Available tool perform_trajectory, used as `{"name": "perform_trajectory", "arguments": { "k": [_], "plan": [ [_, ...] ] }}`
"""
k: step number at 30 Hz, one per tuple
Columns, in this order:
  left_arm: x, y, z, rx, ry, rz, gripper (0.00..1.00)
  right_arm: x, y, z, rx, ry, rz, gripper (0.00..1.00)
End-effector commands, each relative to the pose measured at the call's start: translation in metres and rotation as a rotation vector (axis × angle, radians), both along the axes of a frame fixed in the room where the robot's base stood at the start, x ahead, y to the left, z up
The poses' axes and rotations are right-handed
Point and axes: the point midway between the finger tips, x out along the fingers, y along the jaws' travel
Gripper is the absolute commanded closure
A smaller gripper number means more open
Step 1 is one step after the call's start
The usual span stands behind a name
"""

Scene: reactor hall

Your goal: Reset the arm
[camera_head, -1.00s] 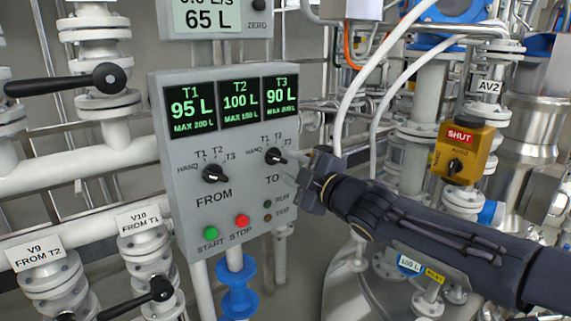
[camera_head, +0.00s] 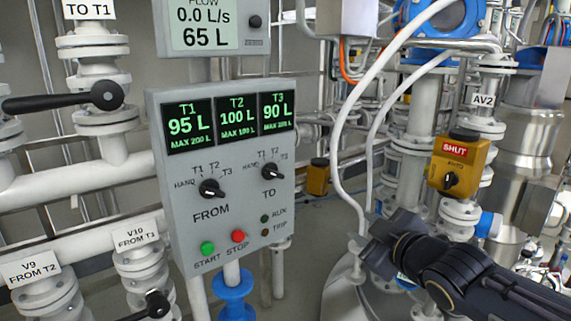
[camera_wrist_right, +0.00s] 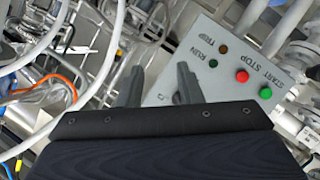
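My right gripper (camera_head: 374,240) is in the lower right of the head view, to the right of the grey control panel (camera_head: 172,235) and apart from it. In the right wrist view its two dark fingers (camera_wrist_right: 159,84) stand apart with nothing between them. The panel has a FROM knob (camera_head: 211,188) and a TO knob (camera_head: 273,172), both clear of the gripper. It also has a green START button (camera_head: 207,248) and a red STOP button (camera_head: 239,236). My left gripper is in neither view.
White hoses (camera_head: 349,105) hang just behind the right gripper. A yellow actuator box marked SHUT (camera_head: 458,165) stands on the pipework at right. Pipes with black-handled valves (camera_head: 105,96) fill the left side. A flow display (camera_head: 205,28) sits above the panel.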

Motion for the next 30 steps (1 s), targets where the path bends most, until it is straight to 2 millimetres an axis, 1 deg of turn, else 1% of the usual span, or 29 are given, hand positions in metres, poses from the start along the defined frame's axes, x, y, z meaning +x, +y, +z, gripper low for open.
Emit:
{"name": "perform_trajectory", "arguments": {
  "k": [1,2,3,5,6,7,9,13,15,19,20,21,26,30],
  "plan": [
    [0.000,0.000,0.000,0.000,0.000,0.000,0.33,-0.025,-0.026,-0.019,0.072,0.102,-0.094,0.67],
    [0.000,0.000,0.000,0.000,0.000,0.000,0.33,-0.040,-0.038,-0.032,0.118,0.169,-0.148,0.67],
    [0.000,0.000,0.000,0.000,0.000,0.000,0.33,-0.060,-0.051,-0.049,0.181,0.257,-0.213,0.67],
    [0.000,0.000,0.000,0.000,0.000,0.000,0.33,-0.091,-0.065,-0.073,0.273,0.378,-0.299,0.67],
    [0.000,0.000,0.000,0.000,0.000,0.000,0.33,-0.110,-0.069,-0.088,0.330,0.450,-0.345,0.67],
    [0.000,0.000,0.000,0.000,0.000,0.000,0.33,-0.123,-0.072,-0.097,0.370,0.499,-0.377,0.67],
    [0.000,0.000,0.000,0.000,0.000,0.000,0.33,-0.153,-0.073,-0.118,0.454,0.604,-0.436,0.67],
    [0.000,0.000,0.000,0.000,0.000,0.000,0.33,-0.200,-0.067,-0.147,0.591,0.767,-0.518,0.67],
    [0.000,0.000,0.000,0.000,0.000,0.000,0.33,-0.222,-0.061,-0.160,0.659,0.848,-0.550,0.67],
    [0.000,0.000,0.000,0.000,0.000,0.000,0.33,-0.262,-0.044,-0.181,0.782,0.992,-0.597,0.67],
    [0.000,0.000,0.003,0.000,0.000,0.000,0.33,-0.269,-0.040,-0.181,0.803,1.020,-0.604,0.67],
    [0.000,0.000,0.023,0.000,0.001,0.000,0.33,-0.265,-0.042,-0.158,0.794,1.013,-0.600,0.67],
    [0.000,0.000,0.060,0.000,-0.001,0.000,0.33,-0.264,-0.042,-0.122,0.789,1.010,-0.598,0.67],
    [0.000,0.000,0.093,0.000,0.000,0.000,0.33,-0.264,-0.042,-0.089,0.787,1.008,-0.598,0.67]
  ]
}}
